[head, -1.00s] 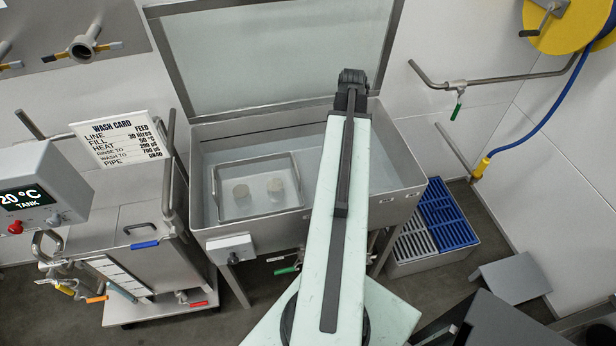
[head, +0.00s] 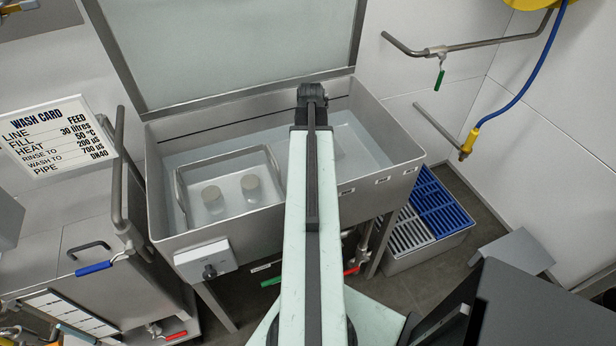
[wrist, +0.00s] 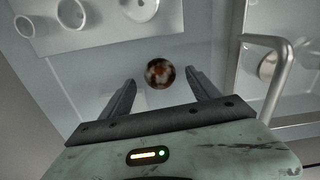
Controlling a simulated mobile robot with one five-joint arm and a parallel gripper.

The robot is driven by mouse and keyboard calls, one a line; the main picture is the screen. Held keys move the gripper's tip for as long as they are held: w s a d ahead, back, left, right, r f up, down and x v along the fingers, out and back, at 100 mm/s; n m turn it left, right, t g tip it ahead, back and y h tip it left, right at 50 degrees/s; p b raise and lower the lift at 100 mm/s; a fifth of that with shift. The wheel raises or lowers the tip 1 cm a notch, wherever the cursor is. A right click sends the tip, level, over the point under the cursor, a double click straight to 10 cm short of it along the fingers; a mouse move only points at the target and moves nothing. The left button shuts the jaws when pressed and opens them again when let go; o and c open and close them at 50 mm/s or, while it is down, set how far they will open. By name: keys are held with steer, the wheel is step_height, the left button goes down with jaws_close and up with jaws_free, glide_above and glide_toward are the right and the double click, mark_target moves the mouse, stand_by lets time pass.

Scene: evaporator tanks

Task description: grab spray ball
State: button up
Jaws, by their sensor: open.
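A small round ball (wrist: 159,73), brown and shiny with bright patches, shows in the wrist view and looks like the spray ball. It lies over the pale floor of the steel tank (head: 400,176). My gripper (wrist: 160,77) is open, its two dark fingers spread with the ball between or just beyond their tips. I cannot tell how far the ball is below them. No finger visibly touches it. In the head view my arm reaches over the open tank and hides the ball.
A white plate with rings (wrist: 85,22) lies upper left there. The raised lid (head: 225,45) stands behind.

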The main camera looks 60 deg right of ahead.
step_height(320, 180, down, 8)
steer(key=b, duration=0.8)
steer(key=shift+r, duration=0.15)
jaws_close()
steer(key=shift+r+p, duration=0.15)
steer(key=shift+p, duration=0.2)
